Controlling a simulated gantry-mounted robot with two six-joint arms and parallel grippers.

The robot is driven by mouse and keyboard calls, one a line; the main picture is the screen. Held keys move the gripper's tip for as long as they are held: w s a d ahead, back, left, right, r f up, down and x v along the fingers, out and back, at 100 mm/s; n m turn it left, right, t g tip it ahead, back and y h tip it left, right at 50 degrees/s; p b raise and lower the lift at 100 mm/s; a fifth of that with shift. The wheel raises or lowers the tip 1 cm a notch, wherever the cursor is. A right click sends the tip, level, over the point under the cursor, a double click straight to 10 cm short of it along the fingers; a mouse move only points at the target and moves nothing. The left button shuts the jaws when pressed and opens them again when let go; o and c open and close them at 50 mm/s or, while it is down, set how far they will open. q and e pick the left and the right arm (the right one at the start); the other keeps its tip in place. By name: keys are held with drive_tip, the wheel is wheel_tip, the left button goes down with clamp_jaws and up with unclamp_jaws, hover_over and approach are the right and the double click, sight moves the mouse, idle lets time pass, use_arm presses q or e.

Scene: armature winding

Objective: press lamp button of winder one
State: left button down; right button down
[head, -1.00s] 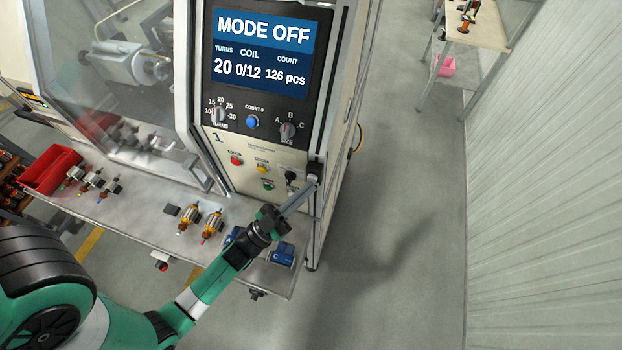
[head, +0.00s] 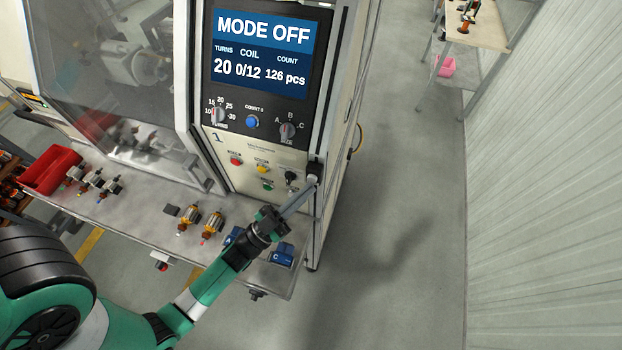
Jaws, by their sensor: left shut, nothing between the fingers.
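Winder one (head: 265,165), marked with a 1, has a screen reading MODE OFF (head: 263,30), 20 turns, coil 0/12 and 126 pcs. Its lower panel carries a red button (head: 235,161), a yellow button (head: 262,169), a green button (head: 268,185) and a black knob (head: 291,176). Their labels are too small to read, so I cannot tell which control is the lamp button. My left gripper (head: 312,182) is shut and empty, its tip at the panel's lower right edge, by a small dark fitting (head: 314,169). Contact is unclear. My right gripper is out of view.
The floor (head: 400,230) right of the machine is clear.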

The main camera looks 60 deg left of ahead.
use_arm(q)
drive_tip(key=s+d, duration=0.4)
drive_tip(key=shift+s, duration=0.15)
drive_tip(key=shift+d, duration=0.15)
idle(0.5)
